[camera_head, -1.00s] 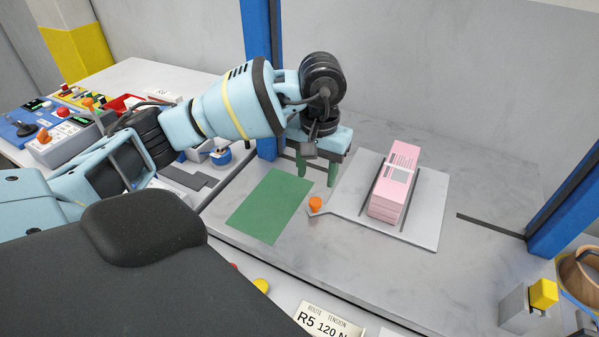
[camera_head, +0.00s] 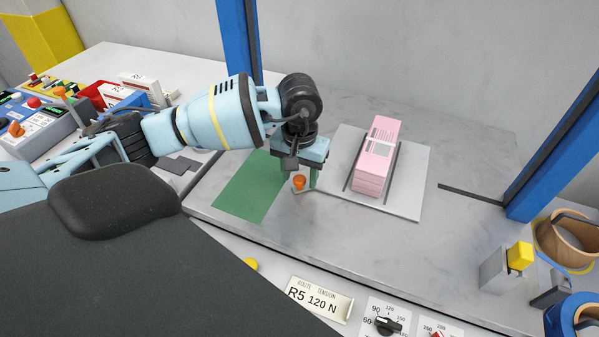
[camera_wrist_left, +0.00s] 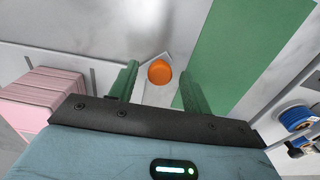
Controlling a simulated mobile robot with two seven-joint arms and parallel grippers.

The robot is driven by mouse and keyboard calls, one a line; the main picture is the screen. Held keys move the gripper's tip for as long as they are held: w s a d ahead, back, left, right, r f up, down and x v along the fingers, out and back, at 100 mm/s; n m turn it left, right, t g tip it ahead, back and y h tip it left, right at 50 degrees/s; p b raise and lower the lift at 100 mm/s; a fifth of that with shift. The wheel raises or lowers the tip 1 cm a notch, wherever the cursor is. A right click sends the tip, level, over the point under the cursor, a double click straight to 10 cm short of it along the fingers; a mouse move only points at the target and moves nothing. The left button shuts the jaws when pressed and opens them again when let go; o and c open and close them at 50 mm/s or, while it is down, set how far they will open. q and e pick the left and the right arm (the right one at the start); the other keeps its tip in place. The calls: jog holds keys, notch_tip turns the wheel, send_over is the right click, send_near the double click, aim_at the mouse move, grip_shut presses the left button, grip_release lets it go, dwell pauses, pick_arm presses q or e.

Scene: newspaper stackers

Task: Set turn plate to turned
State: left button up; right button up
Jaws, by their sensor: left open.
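The turn plate (camera_head: 409,190) is a flat light-grey square plate on the table, with dark slots. A pink stack of newspapers (camera_head: 377,158) lies on it and also shows in the left wrist view (camera_wrist_left: 38,97). An orange knob (camera_head: 299,183) stands at the plate's near-left corner. My left gripper (camera_head: 298,181) is open, with its green fingers pointing down at the knob. In the left wrist view the orange knob (camera_wrist_left: 160,72) shows between the two finger tips, with gaps on both sides. Whether the fingers are level with the knob is unclear. My right gripper is out of view.
A green mat (camera_head: 245,195) lies left of the plate. Blue posts (camera_head: 238,40) stand behind and at right (camera_head: 560,150). A yellow button box (camera_head: 519,256) and wooden roll (camera_head: 566,240) are at right. A control panel (camera_head: 30,118) is at far left.

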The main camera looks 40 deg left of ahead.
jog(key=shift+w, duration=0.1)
pick_arm(q)
jog(key=shift+c, duration=0.8)
grip_shut()
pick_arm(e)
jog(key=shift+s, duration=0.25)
pick_arm(q)
jog(key=shift+d, duration=0.1)
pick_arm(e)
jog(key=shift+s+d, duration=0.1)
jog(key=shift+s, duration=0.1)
